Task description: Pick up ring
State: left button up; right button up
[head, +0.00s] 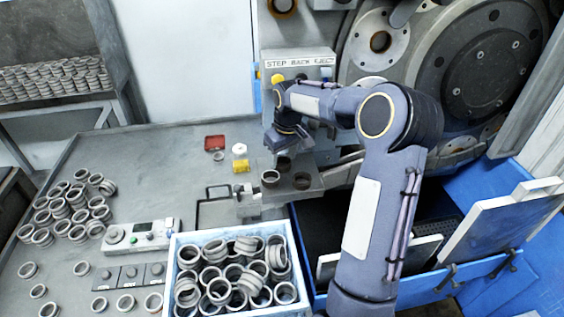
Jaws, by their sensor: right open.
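Many metal rings fill a white-and-blue bin (176,250) at the bottom centre. The gripper is open and apart from the ring as far as I can see. The fingertips are small and partly dark against the machine. My left gripper is not in view.
More loose rings (75,213) lie in a pile at the left of the grey table (150,165). A control box (140,236) stands beside the bin. A red tray (214,142) and a yellow block (241,165) lie near the fixture. The large grinder (480,60) fills the right back.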

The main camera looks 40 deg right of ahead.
jog(key=shift+w+f, duration=0.15)
jog(key=shift+f, duration=0.4)
jog(key=c, duration=0.7)
jog(key=shift+r, duration=0.1)
jog(key=shift+r, duration=0.55)
notch_tip(320, 180, up, 2)
jog(key=shift+r, duration=0.15)
jog(key=s+a+r+b, duration=0.4)
jog(key=s+r, duration=0.5)
jog(key=s, duration=0.4)
jog(key=s+a+b, duration=0.1)
jog(key=s+a, duration=0.1)
jog(key=s, duration=0.2)
jog(key=s+a, duration=0.2)
jog(key=s, duration=0.2)
jog(key=s+a+b, duration=0.1)
jog(key=s+a, duration=0.2)
jog(key=s, duration=0.1)
jog(key=shift+s+r+b, duration=0.25)
jog(key=shift+s+b, duration=0.1)
jog(key=shift+s, duration=0.05)
